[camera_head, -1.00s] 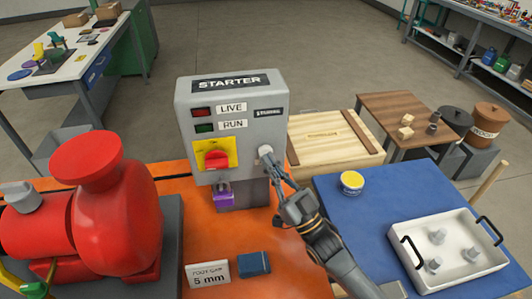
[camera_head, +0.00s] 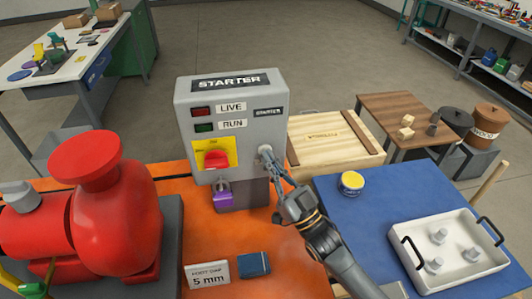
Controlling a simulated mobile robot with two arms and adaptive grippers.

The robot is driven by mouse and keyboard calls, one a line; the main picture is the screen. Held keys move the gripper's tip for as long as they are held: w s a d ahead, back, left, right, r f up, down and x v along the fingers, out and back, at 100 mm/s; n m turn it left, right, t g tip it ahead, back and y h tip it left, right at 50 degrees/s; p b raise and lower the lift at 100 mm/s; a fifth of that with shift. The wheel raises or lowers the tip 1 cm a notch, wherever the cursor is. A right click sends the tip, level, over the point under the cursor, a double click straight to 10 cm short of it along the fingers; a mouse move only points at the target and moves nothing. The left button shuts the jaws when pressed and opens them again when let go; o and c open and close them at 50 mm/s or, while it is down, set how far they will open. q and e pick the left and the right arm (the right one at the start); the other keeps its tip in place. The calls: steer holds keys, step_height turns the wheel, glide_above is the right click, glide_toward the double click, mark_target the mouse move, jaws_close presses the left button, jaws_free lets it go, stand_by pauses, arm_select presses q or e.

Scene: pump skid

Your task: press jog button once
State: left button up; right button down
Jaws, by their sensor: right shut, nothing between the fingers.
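A grey starter box (camera_head: 232,92) stands upright on the orange skid top (camera_head: 225,235). Its front carries a red LIVE lamp (camera_head: 203,111), a green RUN lamp (camera_head: 204,127) and a red rotary switch on a yellow plate (camera_head: 229,147). A pale round button (camera_head: 265,150) sits at the lower right of the front, partly hidden by my right gripper. My right gripper (camera_head: 270,160) is shut and empty, its tips at the button; whether they touch it I cannot tell. My left gripper is not in view.
A purple padlock (camera_head: 224,193) hangs below the switch. A red pump (camera_head: 115,205) stands at left. A 5 mm sign (camera_head: 208,274) and a blue block (camera_head: 254,264) lie in front. A yellow-topped tin (camera_head: 351,183) and white tray (camera_head: 406,255) are on the blue mat (camera_head: 365,215) at right.

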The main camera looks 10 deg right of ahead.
steer(key=shift+s, duration=0.1)
steer(key=shift+s+p, duration=0.35)
steer(key=shift+s, duration=0.45)
steer(key=s+p, duration=0.1)
steer(key=s, duration=0.4)
steer(key=shift+p, duration=0.35)
stand_by(0.7)
